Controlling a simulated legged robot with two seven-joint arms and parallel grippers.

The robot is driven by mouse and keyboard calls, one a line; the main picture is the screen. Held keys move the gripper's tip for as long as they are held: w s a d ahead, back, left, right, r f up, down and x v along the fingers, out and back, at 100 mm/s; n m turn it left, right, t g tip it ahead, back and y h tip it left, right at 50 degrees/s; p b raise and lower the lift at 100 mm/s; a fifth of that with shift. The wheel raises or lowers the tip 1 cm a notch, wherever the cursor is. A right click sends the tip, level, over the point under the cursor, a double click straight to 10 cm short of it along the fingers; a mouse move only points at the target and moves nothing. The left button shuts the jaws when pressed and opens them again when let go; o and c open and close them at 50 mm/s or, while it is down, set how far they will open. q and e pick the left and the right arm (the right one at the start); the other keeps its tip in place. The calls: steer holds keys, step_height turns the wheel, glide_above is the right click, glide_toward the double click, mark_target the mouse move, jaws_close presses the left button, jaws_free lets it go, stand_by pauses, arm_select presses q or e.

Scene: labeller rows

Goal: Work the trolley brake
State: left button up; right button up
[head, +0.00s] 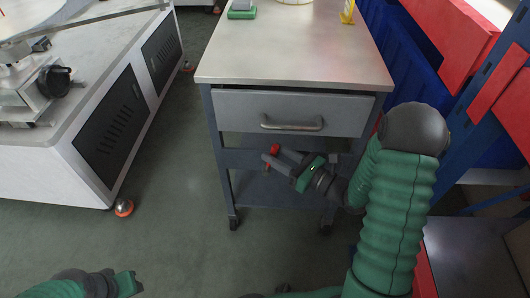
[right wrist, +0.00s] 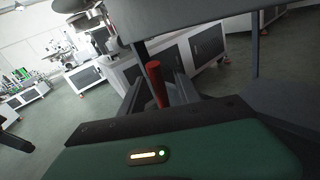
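The trolley (head: 294,42) stands ahead of me, a grey metal unit with a drawer, a lower shelf and castors. A small red brake lever (head: 274,149) shows below its drawer. In the right wrist view the red lever (right wrist: 156,84) stands up between the two fingers. My right gripper (head: 277,160) is at the lever with its fingers apart, one on either side; I cannot tell whether either touches it. The right wrist view shows these fingers (right wrist: 157,95) too. My left gripper (head: 135,284) is at the bottom left, only partly in view, away from the trolley.
The drawer handle (head: 292,125) juts out above my right gripper. A white machine cabinet (head: 75,100) stands at left, and blue and red racks (head: 415,60) stand close at right. The floor (head: 170,185) between cabinet and trolley is clear.

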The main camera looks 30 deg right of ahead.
steer(key=x, duration=0.4)
steer(key=shift+b, duration=0.35)
steer(key=shift+a, duration=0.2)
steer(key=shift+d, duration=0.1)
jaws_close()
stand_by(0.7)
